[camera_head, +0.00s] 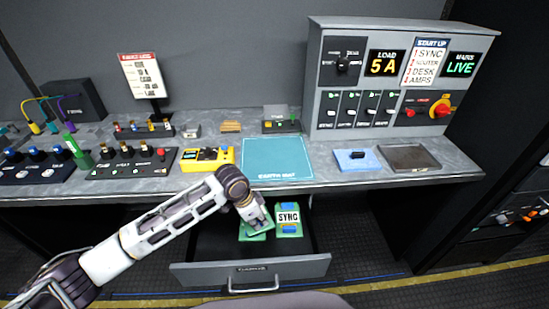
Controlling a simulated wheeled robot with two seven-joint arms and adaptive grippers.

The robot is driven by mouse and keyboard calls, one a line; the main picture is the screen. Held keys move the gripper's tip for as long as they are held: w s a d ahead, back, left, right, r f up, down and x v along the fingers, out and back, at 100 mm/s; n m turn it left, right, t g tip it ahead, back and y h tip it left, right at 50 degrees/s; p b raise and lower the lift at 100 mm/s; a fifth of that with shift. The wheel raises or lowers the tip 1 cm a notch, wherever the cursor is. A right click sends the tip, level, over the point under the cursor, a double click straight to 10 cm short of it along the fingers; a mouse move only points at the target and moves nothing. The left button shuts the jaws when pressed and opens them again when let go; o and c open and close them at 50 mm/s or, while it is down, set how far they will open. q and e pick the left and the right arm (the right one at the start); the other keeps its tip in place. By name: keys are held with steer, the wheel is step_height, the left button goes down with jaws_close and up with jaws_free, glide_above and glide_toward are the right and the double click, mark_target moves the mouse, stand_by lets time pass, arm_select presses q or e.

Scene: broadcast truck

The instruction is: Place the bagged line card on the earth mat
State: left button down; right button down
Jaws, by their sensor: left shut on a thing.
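My left gripper (259,219) reaches down into the open drawer (250,269) under the bench. It is shut on a green card (254,236), which looks like the bagged line card; the gripper covers much of it, and I cannot read a label or make out the bag. The card is tilted, at or just above the drawer floor. The teal earth mat (277,160) lies flat and bare on the bench, behind and above the gripper. My right gripper is not in view.
A second green card marked SYNC (288,217) lies in the drawer, just right of the gripper. A yellow device (207,158) sits left of the mat; a blue pad (356,159) and a dark plate (408,158) lie right. The grey power panel (390,80) stands behind.

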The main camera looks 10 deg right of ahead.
mark_target(248, 227)
arm_select(q)
steer(key=n, duration=0.1)
steer(key=a+n, duration=0.1)
steer(key=n, duration=0.1)
steer(key=a+n+t, duration=0.1)
steer(key=shift+s+a+n+y, duration=0.15)
steer(key=shift+s+n+y, duration=0.15)
steer(key=shift+s+n, duration=0.1)
steer(key=a+n, duration=0.1)
steer(key=n, duration=0.1)
steer(key=a+n+t+y, duration=0.1)
steer(key=shift+s+n, duration=0.2)
steer(key=shift+n, duration=0.2)
steer(key=n, duration=0.2)
steer(key=a+n+y, duration=0.1)
steer(key=shift+s+r+n, duration=0.25)
steer(key=shift+r+n, duration=0.05)
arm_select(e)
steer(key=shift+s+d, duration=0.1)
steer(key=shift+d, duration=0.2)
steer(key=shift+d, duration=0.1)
